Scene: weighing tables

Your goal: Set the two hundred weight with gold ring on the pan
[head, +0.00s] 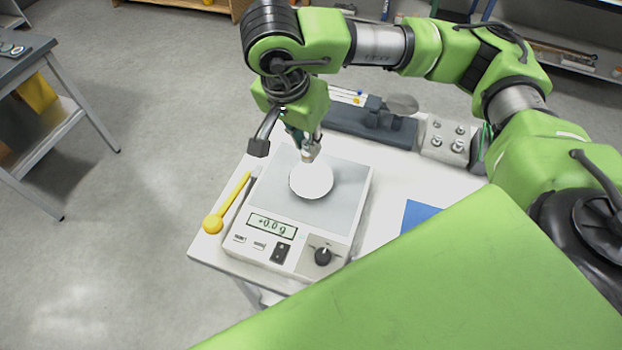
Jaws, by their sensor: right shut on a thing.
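My right gripper (308,150) points down over the balance and is shut on a small silvery piece (310,156), which looks like a weight. The fingers hide much of it, and I cannot make out a gold ring or a marking. The balance's grey pan (346,188) lies beneath, with a round white disc (311,181) on it just below the gripper. I cannot tell whether the held piece touches the disc. The balance display (272,225) reads +0.0 g. My left gripper is not in view.
A weight block (447,141) with several silvery knobs stands right of the dark apparatus (372,126) behind the balance. A yellow spoon (228,202) lies left of the balance. A blue sheet (418,214) lies to the right. Another table (25,65) stands far left.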

